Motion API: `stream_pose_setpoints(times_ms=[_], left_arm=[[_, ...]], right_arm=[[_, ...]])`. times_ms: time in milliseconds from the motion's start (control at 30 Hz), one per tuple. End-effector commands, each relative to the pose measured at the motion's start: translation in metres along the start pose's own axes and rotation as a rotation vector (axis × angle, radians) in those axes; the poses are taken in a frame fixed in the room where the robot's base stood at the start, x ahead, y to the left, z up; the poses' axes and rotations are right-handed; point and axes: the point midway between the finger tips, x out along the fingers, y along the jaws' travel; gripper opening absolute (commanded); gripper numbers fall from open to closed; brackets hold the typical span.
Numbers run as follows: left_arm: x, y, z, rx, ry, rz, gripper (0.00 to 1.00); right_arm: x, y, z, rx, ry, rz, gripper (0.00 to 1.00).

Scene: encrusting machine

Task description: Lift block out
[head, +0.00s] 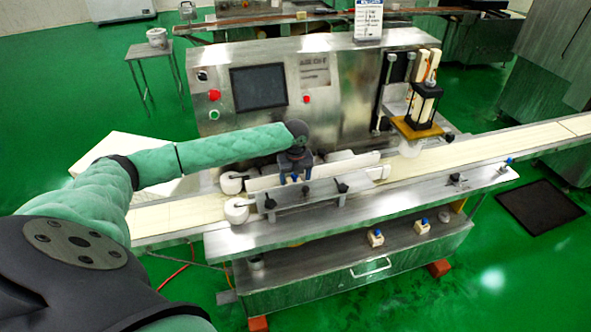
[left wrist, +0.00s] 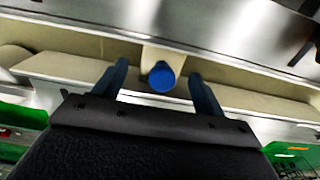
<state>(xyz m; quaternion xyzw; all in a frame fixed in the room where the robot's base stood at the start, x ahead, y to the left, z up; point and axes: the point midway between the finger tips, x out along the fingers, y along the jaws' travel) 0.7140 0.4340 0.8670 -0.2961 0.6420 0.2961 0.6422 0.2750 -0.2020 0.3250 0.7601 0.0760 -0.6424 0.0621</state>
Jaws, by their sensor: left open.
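My left gripper (head: 294,174) is over the machine's conveyor, pointing down between the long guide rails. In the left wrist view its two dark fingers (left wrist: 160,72) are open, one on each side of a round blue knob (left wrist: 162,78). The knob sits at the end of a cream block (left wrist: 160,55) that spans toward the cream belt. I cannot tell whether the fingers touch it. In the head view this block is hidden by my gripper and the rails. My right gripper is not in view.
The cream belt (head: 185,214) runs on both sides of the rails. White rollers (head: 237,210) stand at the rails' left end. A metal front guide (head: 325,193) with black knobs lies close to my gripper. Small cream blocks with blue knobs (head: 375,238) sit on the lower shelf.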

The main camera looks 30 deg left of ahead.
Motion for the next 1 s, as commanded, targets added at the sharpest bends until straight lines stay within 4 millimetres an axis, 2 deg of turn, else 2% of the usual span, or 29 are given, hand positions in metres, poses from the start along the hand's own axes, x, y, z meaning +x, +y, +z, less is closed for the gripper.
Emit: stream_pose_setpoints(times_ms=[100, 300, 600, 633, 867, 1000], left_arm=[[0.013, 0.0, -0.001, -0.001, 0.003, 0.001, 0.71], [0.028, 0.0, 0.0, 0.0, 0.0, 0.001, 0.71], [0.031, 0.0, 0.0, 0.0, 0.0, 0.0, 0.71], [0.031, 0.0, 0.0, 0.0, 0.0, 0.0, 0.69], [0.031, 0.0, 0.0, 0.0, 0.0, 0.0, 0.24], [0.03, 0.0, 0.0, 0.0, 0.0, 0.0, 0.17]], right_arm=[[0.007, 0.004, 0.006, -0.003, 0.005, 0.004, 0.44], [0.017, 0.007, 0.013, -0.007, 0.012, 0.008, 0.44], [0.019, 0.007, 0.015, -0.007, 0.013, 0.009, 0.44], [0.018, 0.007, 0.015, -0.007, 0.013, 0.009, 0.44], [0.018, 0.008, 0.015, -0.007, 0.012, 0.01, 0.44], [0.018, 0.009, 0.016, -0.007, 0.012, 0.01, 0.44]])
